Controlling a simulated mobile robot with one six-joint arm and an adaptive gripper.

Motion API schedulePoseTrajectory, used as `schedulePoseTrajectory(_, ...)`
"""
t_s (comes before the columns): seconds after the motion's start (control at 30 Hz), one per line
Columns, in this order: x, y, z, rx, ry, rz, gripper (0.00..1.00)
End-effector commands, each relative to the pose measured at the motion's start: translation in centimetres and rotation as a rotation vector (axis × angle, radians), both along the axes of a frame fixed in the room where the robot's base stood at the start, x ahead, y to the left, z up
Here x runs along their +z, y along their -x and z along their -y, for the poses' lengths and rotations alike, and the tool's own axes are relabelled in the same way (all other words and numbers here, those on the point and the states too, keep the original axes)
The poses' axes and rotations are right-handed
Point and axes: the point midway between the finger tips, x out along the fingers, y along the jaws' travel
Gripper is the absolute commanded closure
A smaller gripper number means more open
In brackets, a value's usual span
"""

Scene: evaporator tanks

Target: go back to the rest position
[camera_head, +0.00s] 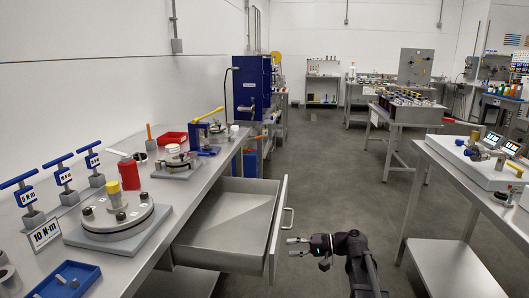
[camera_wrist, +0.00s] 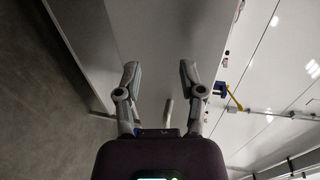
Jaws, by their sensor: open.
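My gripper (camera_head: 297,247) is open in the head view, low in the picture, just to the right of the pulled-out drawer (camera_head: 229,222). Its fingers point left and nothing is between them. In the wrist view my gripper (camera_wrist: 157,78) also shows two spread fingers with an empty gap. The drawer handle (camera_head: 288,218) is on the drawer's front, a little above my gripper. In the wrist view the handle (camera_wrist: 168,110) appears between the fingers but beyond them; I cannot tell the exact distance. The drawer is open and looks empty.
The left bench (camera_head: 150,235) holds a round flanged fixture (camera_head: 117,218), several blue T-handle tools and a blue tray (camera_head: 66,281). A right bench (camera_head: 440,151) carries a white board with gauges. The grey floor (camera_head: 335,170) between the benches is clear.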

Motion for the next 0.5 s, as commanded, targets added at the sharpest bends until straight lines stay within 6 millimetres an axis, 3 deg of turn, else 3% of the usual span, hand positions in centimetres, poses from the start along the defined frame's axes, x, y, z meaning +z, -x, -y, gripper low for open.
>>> schedulePoseTrajectory(0.5,-3.6,2.6,-0.9,0.026,0.201,-0.03,0.49)
